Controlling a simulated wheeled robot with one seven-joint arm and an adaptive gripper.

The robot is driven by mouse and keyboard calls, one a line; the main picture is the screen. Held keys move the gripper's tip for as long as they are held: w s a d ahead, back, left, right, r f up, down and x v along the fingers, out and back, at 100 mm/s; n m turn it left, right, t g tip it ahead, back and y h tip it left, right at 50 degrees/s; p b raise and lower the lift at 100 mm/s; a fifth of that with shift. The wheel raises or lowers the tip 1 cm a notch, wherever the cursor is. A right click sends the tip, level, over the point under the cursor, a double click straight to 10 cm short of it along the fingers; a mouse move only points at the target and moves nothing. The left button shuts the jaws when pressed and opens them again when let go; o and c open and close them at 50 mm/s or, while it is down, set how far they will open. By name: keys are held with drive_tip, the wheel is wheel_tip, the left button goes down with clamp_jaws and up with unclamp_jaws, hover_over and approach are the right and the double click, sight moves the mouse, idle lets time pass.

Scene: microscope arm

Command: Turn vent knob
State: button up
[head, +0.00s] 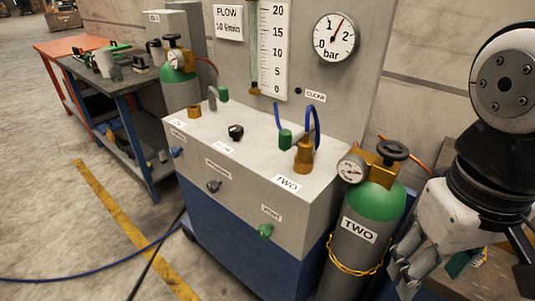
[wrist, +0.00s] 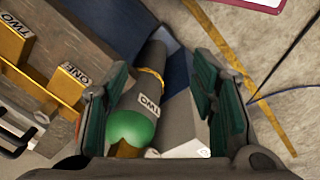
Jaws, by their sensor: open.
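The vent knob (head: 265,231) is a small green knob on the front face of the grey console (head: 225,200), under a white label that appears to read VENT. My gripper (head: 405,272) is at the lower right of the head view, to the right of the knob and apart from it, beside gas cylinder TWO (head: 356,228). In the wrist view my gripper (wrist: 158,85) has its two green-padded fingers wide apart, with nothing held. The grey cylinder with the green shoulder (wrist: 134,128) shows between them, beyond the fingers. I cannot make out the vent knob in the wrist view.
Cylinder TWO, with its gauge (head: 351,169) and black handwheel (head: 393,150), stands between my gripper and the knob. A black knob (head: 214,186) and a blue knob (head: 176,152) share the console front. The floor left of the console is mostly clear, with a hose (head: 95,279).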

drive_tip(key=w+a+f+n+g+h+b, duration=0.25)
drive_tip(key=w+f+n+h+b, duration=0.3)
drive_tip(key=w+f, duration=0.35)
drive_tip(key=n+t+h+b, duration=0.5)
drive_tip(key=n+t+b, duration=0.7)
drive_tip(key=t, duration=0.5)
approach(261, 235)
drive_tip(key=shift+n+g+y, duration=0.25)
drive_tip(key=x, duration=0.3)
drive_tip(key=b+x, duration=0.1)
drive_tip(key=x, duration=0.2)
drive_tip(key=b+x, duration=0.1)
drive_tip(key=x, duration=0.3)
drive_tip(key=shift+r, duration=0.3)
drive_tip(key=c, duration=1.1)
